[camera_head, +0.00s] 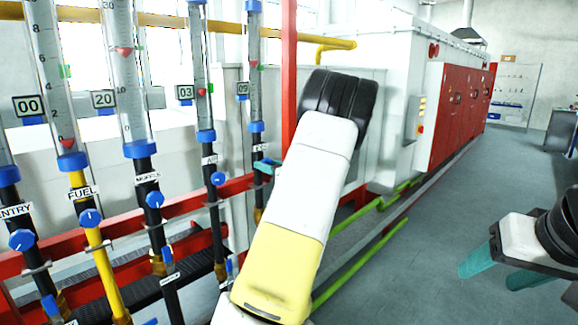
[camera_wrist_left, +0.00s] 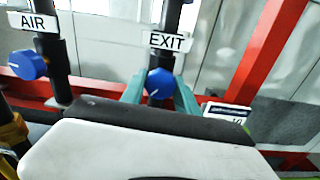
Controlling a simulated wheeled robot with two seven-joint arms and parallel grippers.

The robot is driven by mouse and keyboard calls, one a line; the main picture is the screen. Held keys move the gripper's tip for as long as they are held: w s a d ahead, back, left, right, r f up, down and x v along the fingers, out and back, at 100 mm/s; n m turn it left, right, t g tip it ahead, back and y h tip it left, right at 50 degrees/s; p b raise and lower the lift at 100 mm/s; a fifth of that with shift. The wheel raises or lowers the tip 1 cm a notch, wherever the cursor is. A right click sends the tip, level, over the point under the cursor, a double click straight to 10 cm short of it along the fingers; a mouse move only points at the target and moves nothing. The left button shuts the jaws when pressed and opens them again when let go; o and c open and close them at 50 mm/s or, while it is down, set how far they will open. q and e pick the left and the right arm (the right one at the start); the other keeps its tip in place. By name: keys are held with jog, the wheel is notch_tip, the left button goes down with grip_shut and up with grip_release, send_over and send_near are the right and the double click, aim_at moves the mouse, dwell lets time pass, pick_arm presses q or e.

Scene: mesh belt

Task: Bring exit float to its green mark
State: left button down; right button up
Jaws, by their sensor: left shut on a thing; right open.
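The EXIT tube (camera_head: 254,40) is the rightmost glass flow tube in the head view. Its small red float (camera_head: 254,64) sits in the upper half of the glass. A small green mark (camera_head: 259,67) shows at the tube's right edge, about level with the float; the exact offset is too small to tell. My left gripper (camera_head: 264,166) is at the valve below this tube, mostly hidden by my arm. In the left wrist view its teal fingers are shut on the blue EXIT knob (camera_wrist_left: 159,83), under the EXIT label (camera_wrist_left: 166,41). My right gripper (camera_head: 497,270) is open and empty.
The AIR tube (camera_head: 199,60) and its blue knob (camera_wrist_left: 28,64) stand just left of EXIT. MUFFLE (camera_head: 147,178) and FUEL (camera_head: 83,192) stand further left. A red rail (camera_head: 180,208) runs behind the valves. A red-and-white furnace (camera_head: 455,110) is at right, with open floor (camera_head: 430,215).

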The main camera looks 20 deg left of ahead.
pick_arm(q)
jog(key=shift+m, duration=0.7)
jog(key=c, duration=0.9)
grip_release()
jog(key=v, duration=0.7)
jog(key=shift+s+d, duration=0.15)
jog(key=shift+d, duration=0.2)
